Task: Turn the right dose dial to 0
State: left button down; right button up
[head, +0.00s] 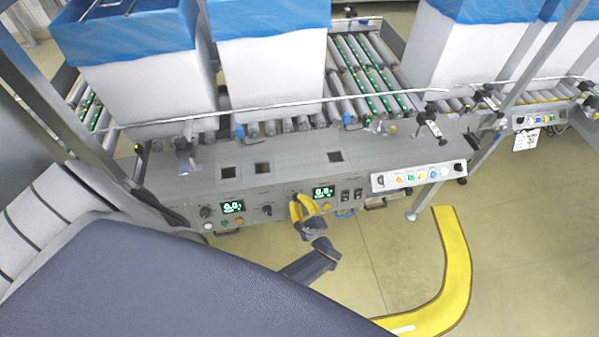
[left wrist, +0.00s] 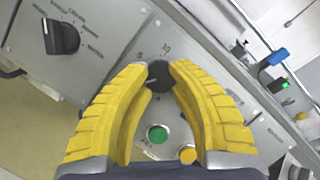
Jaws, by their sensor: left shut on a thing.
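My left gripper (head: 301,205) has yellow fingers and is at the front of the grey control panel (head: 262,217), just left of the right green display (head: 323,192). In the left wrist view, its fingertips (left wrist: 159,73) are closed on the small dark right dose dial (left wrist: 158,76), one finger on each side. The numbers 5 and 10 show on the plate beyond the dial. The dial's pointer is hidden, so its setting cannot be read. The display digits are too small to read surely. My right gripper is not in view.
A green button (left wrist: 157,133) and an orange button (left wrist: 187,153) lie below the dial, between and near the fingers. A black selector knob (left wrist: 61,38) is to the left. The left dial (head: 206,211) and left display (head: 232,201) are on the same panel. Lined boxes (head: 270,75) stand on rollers behind.

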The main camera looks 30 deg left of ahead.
pick_arm(q)
jog(key=shift+w+a+r, duration=0.15)
jog(key=shift+a+r, duration=0.05)
jog(key=c, duration=1.4)
grip_release()
jog(key=o, duration=0.4)
jog(key=shift+d+f, duration=0.1)
jog(key=shift+o, duration=0.2)
jog(key=shift+r, duration=5)
